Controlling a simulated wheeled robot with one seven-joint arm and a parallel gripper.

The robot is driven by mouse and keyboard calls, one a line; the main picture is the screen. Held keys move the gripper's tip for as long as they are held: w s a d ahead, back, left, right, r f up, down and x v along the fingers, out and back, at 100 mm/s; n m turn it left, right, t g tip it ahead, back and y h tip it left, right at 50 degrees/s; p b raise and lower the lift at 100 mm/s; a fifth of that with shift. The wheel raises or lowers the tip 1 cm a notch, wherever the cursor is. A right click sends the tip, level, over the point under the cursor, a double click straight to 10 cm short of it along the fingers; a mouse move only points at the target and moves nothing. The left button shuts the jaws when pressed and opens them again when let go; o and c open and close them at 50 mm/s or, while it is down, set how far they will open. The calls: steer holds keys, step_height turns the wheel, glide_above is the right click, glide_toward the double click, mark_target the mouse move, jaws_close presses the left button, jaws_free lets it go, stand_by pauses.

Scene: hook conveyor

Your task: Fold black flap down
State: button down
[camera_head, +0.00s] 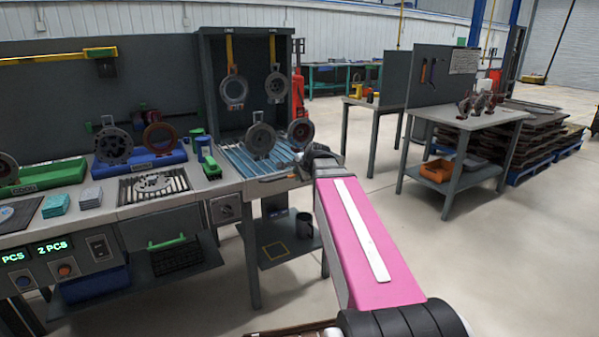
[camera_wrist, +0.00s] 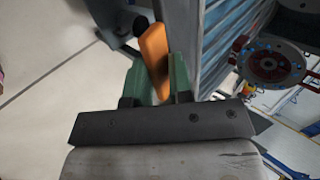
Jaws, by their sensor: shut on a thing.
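My gripper (camera_head: 316,158) is at the right end of the long workbench in the head view, where the arm hides most of the jaws. In the wrist view its green fingers (camera_wrist: 160,82) are closed around an orange piece (camera_wrist: 154,46), which sticks out past the fingertips. A small black rounded end (camera_wrist: 142,25) shows next to the orange piece. I cannot tell for sure which dark part is the black flap. The blue-grey ribbed conveyor surface (camera_wrist: 222,38) lies just right of the fingers, and it also shows on the bench in the head view (camera_head: 237,158).
A round metal part (camera_head: 260,139) stands on the conveyor, with a reddish-centred one (camera_head: 300,131) beside it. A dark cup (camera_head: 304,225) stands on the lower shelf. Open floor (camera_head: 480,260) lies to the right.

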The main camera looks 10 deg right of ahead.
steer(key=shift+s+f, duration=0.25)
steer(key=shift+f, duration=1.05)
steer(key=c, duration=1.2)
jaws_free()
steer(key=v, duration=1.1)
steer(key=shift+w, duration=0.15)
steer(key=s+a+f+n+g+h, duration=0.1)
steer(key=s+f+n+g, duration=0.2)
steer(key=f, duration=0.7)
steer(key=s+a+f+n+g+h, duration=0.1)
steer(key=s+f+n+g, duration=0.1)
steer(key=s+f+n, duration=0.4)
steer(key=s+a+f+n+g, duration=0.2)
steer(key=s+f+n, duration=0.3)
steer(key=f, duration=1)
steer(key=shift+g+h, duration=0.4)
steer(key=shift+g, duration=0.4)
